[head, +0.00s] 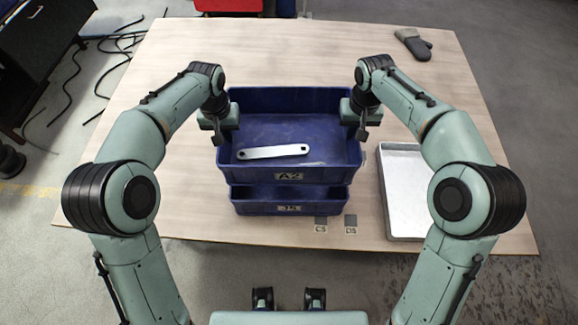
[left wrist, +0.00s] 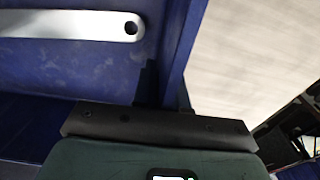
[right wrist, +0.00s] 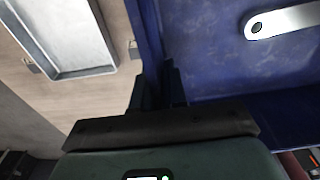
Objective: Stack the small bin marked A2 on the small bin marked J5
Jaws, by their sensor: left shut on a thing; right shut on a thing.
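The blue bin marked A2 (head: 258,170) is above the blue bin marked J5 (head: 258,207) in the head view. I cannot tell whether A2 rests on J5 or hangs just over it. A galvanized bracket (head: 273,151) lies inside A2; it also shows in the left wrist view (left wrist: 75,24) and the right wrist view (right wrist: 290,20). My left gripper (head: 219,122) is shut on A2's left wall (left wrist: 180,45). My right gripper (head: 361,121) is shut on its right wall (right wrist: 150,30). Most of J5 is hidden under A2.
A grey metal tray (head: 384,190) lies right of the bins. Small marked tags (head: 350,224) lie in front of them on the table (head: 170,200). A dark mitt (head: 413,44) is at the back right, and a red container (head: 228,5) is beyond the back edge. The table's left side is clear.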

